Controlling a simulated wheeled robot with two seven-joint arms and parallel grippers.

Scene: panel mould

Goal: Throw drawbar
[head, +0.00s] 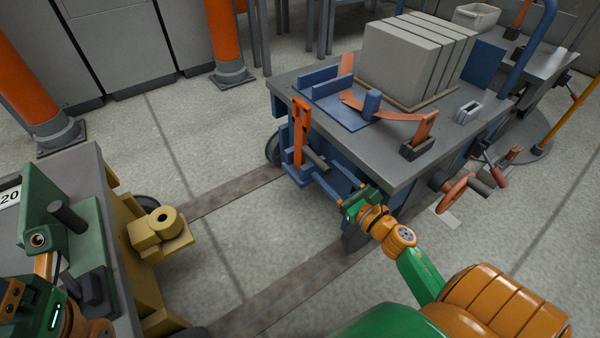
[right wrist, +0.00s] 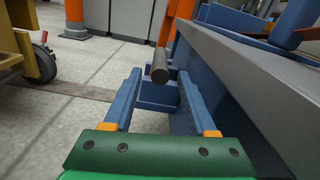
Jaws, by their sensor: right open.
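The drawbar looks to be the orange upright bar (head: 299,132) on the near end of the blue cart. A dark round grip (head: 316,158) sticks out from its lower part. My right gripper (head: 323,177) is open just below and in front of this grip. In the right wrist view, the grip (right wrist: 160,66) shows between the open blue fingertips; I cannot tell whether they touch it. The orange bar (right wrist: 181,9) rises behind it. A yellow coupling (head: 160,232) sits on the cart at left. My left gripper (head: 45,300) is at the lower left edge, its fingers unclear.
The blue cart's grey top (head: 440,150) overhangs close beside my right gripper and carries grey slabs (head: 415,55) and an orange lever (head: 385,108). Dark floor rails (head: 235,192) cross the clear floor between the carts.

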